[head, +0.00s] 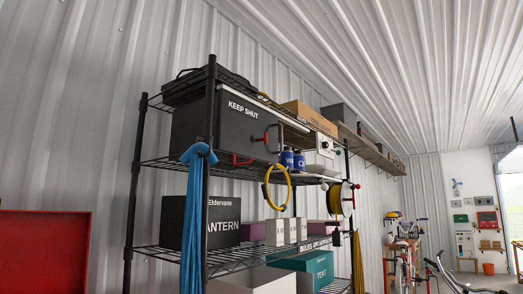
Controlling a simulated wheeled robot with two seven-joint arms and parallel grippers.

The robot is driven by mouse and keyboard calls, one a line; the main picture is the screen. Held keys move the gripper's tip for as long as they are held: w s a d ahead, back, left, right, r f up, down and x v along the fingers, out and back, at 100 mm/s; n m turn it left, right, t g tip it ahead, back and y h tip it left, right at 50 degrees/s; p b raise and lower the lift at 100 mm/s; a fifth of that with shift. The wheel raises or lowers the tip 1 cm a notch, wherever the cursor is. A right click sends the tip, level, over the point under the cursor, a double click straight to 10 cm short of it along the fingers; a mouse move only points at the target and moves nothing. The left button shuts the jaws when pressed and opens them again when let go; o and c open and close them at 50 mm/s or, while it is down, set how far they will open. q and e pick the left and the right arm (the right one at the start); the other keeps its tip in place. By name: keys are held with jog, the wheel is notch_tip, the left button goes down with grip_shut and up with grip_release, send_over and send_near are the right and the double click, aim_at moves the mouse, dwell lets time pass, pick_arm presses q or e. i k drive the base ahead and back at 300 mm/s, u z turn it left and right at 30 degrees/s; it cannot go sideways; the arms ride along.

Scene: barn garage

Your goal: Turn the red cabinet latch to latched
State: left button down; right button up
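A dark grey cabinet (210,125) marked KEEP SHUT stands on the upper part of a black wire shelf rack. A small red part (266,137) shows at the right of its front, beside a dark curved handle (281,138). A second red piece (241,160), shaped like a bracket, is at the cabinet's lower front edge. I cannot tell which red part is the latch, nor how it is turned; both are small in the head view. Neither of my grippers shows in this view.
Blue cans (287,159), a yellow ring (277,187) and a blue hanging cord bundle (193,215) are at the rack's front. A black lantern box (210,222) is on the shelf below. A red panel (40,252) is at lower left. Bicycles (405,262) stand at far right.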

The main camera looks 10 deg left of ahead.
aim_at(266, 139)
jog(key=z, duration=0.15)
jog(key=i, duration=1.75)
jog(key=u, duration=0.6)
